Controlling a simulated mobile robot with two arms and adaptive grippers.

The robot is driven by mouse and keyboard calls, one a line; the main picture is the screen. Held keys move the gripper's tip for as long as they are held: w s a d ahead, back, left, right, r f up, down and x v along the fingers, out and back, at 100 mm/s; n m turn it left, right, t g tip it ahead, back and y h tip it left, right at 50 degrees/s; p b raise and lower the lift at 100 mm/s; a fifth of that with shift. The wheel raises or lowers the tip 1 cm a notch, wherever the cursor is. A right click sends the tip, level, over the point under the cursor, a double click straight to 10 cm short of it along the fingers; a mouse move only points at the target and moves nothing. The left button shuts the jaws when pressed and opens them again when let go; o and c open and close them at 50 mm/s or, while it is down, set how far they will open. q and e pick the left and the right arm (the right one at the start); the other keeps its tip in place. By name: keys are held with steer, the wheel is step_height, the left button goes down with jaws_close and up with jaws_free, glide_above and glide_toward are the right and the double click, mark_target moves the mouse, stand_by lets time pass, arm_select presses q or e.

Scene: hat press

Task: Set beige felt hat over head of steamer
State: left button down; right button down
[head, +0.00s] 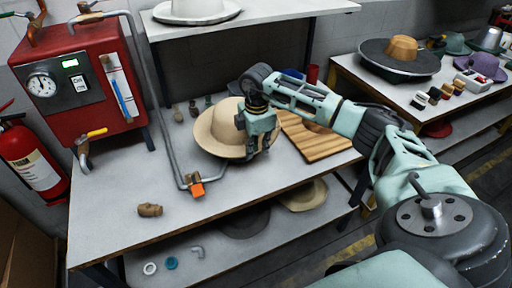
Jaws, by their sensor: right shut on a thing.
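The beige felt hat (218,130) is on the grey table, with its wide brim low and its crown up. My right gripper (260,150) reaches down from the upper right and is shut on the right side of this hat. Its fingers hide part of the crown and brim. The steamer is a red box (95,62) with a dial gauge at the left back of the table. A grey pipe (160,110) runs from it down to an orange fitting (196,188) on the tabletop. I cannot tell which part is the steamer's head. My left gripper is not in view.
A slatted wooden board (310,140) lies right of the hat. A small brown fitting (150,210) lies at the front left. A shelf (260,15) stands above the back. A red extinguisher (32,160) is at far left.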

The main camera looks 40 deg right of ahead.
steer(key=shift+f, duration=0.2)
steer(key=c, duration=1.9)
jaws_free()
steer(key=shift+o, duration=0.2)
step_height(320, 180, up, 12)
steer(key=shift+s, duration=0.2)
